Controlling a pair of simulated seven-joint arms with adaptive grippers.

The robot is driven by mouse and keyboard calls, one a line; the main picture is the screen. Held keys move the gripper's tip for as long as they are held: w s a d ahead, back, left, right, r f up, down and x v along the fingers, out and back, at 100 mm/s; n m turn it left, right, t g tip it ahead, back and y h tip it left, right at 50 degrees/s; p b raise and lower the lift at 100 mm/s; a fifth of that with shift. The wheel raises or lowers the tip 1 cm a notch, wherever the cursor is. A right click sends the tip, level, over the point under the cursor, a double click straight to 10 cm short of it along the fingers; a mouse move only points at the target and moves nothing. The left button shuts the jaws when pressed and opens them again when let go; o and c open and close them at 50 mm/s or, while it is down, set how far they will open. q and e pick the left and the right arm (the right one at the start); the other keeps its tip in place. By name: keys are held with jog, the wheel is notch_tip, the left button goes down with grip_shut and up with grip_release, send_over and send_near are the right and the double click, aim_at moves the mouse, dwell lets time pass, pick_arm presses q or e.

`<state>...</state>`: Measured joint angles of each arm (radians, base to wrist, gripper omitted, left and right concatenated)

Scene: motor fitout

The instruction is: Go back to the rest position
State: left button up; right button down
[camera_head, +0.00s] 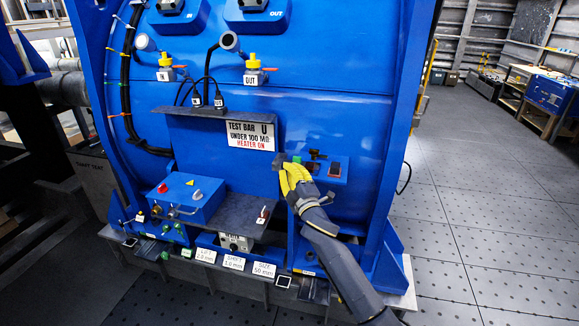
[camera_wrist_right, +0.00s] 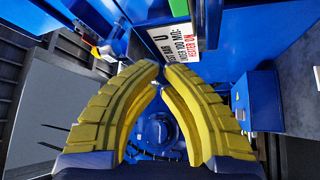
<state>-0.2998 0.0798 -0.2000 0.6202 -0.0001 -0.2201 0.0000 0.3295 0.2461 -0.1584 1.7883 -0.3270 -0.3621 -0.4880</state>
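My right gripper (camera_head: 288,170) is in front of the blue machine (camera_head: 310,115), near the right end of its front shelf plate. In the right wrist view its yellow fingers (camera_wrist_right: 161,66) bow inward and their tips come together, with nothing seen between them. My right arm runs down to the lower right edge of the head view. My left gripper is not in view.
A sign reading TEST BAR (camera_head: 251,135) hangs left of my right gripper. A small blue switch box (camera_head: 332,169) is close on its right. A blue control box (camera_head: 186,199) stands lower left. Open floor (camera_head: 470,200) lies to the right.

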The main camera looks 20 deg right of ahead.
jog(key=shift+f, duration=0.1)
dwell(0.3)
